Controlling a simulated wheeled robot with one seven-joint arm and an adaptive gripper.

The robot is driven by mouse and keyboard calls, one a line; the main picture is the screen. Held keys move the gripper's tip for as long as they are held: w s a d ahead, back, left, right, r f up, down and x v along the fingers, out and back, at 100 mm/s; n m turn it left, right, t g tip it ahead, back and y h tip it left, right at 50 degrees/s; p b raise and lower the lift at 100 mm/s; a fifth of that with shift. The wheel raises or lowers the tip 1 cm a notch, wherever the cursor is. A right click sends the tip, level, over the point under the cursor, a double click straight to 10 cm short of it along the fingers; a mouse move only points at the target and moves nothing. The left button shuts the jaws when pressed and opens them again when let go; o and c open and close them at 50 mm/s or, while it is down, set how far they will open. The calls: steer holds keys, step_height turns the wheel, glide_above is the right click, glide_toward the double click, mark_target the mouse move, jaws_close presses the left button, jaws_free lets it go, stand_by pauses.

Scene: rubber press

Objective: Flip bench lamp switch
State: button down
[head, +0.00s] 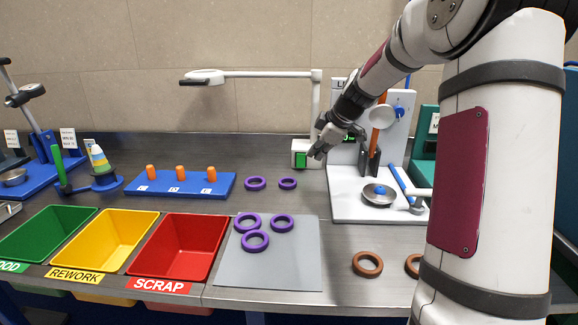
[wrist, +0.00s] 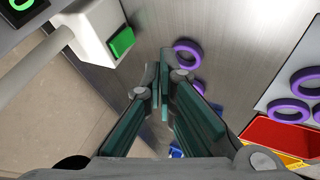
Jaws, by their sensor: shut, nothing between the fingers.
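The bench lamp (head: 260,74) is white, with a long horizontal arm, a dark-tipped head at the left, and an upright post at the right. Its base (head: 299,146) is a white box with a green switch (head: 300,160) on the front face. In the wrist view the green switch (wrist: 122,42) sits on the white base (wrist: 95,28) at upper left. My gripper (head: 318,154) is shut and empty, just right of the switch in the head view. In the wrist view its closed fingertips (wrist: 162,68) are apart from the switch, below and to its right.
Purple rings (head: 255,184) lie on the metal bench in front of the lamp, several on or near a grey mat (head: 290,270). A white press stand (head: 350,208) stands close on the right. Green, yellow and red bins (head: 180,245) line the front left. A blue peg board (head: 180,184) lies behind them.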

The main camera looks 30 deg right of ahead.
mark_target(301, 161)
stand_by(0.3)
steer(key=b+x, duration=0.1)
steer(key=x, duration=0.8)
steer(key=shift+a, duration=0.1)
steer(key=w, duration=0.1)
steer(key=w+d+f, duration=0.1)
steer(key=shift+w+d+f, duration=0.1)
steer(key=shift+w+d, duration=0.15)
steer(key=shift+w, duration=0.1)
steer(key=shift+w+d+f, duration=0.1)
steer(key=shift+w+d, duration=0.3)
steer(key=shift+w, duration=0.15)
steer(key=b, duration=0.2)
steer(key=f+t+b, duration=0.1)
steer(key=b, duration=0.1)
steer(key=shift+w+d+h, duration=0.3)
steer(key=shift+w+h, duration=0.05)
steer(key=shift+h, duration=0.05)
steer(key=shift+r+p, duration=0.3)
steer(key=shift+p, duration=0.05)
steer(key=shift+r, duration=0.1)
